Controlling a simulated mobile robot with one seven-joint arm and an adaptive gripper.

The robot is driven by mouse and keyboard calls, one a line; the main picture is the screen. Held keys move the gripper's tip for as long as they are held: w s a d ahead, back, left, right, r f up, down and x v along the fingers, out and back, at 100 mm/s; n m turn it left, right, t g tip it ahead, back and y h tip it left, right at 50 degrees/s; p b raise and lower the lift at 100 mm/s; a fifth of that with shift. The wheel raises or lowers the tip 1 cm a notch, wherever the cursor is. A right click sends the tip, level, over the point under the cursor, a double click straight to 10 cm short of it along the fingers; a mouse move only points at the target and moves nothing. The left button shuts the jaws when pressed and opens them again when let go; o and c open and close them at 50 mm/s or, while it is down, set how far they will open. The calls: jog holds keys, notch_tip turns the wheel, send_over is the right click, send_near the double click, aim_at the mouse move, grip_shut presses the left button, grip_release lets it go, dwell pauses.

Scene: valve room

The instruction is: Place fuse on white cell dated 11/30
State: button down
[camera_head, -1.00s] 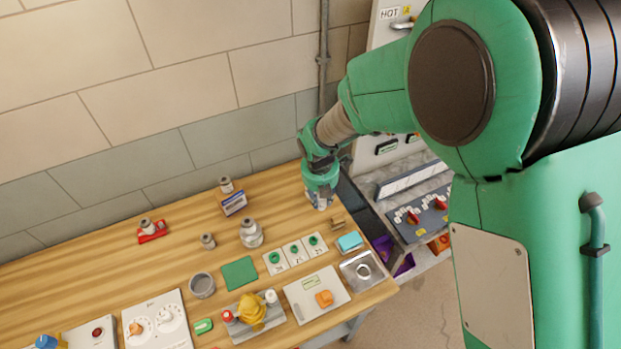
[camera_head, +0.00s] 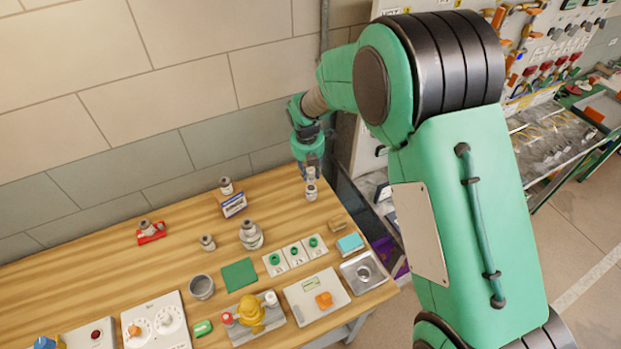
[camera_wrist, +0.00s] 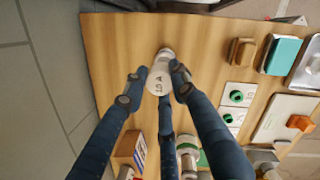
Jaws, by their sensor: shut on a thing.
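My gripper (camera_head: 310,165) is over the back right of the wooden bench, near its right edge. It is shut on the fuse (camera_head: 311,188), a whitish cylinder with a dark band. In the wrist view the fuse (camera_wrist: 159,78) sits between the fingertips (camera_wrist: 157,86), and its label seems to read 10 A. Whether its bottom touches the bench is unclear. Three white cells (camera_head: 286,264) with green rings lie in a slanting row in front of the gripper. Their dates are too small to read. Two white cells (camera_wrist: 240,94) show right of the gripper in the wrist view.
A brown block (camera_head: 337,226), turquoise block (camera_head: 350,243) and metal dish (camera_head: 347,277) stand right of the cells. Bare bench (camera_head: 285,213) lies between gripper and cells.

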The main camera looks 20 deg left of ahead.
aim_at(311, 178)
dwell(0.3)
jog(key=shift+f, duration=1.75)
jog(key=shift+f, duration=0.15)
jog(key=c, duration=1.4)
grip_release()
jog(key=r, duration=0.4)
jog(key=s+r, duration=0.1)
jog(key=r, duration=0.3)
jog(key=s+r, duration=0.1)
jog(key=r, duration=0.3)
jog(key=shift+w+r, duration=0.1)
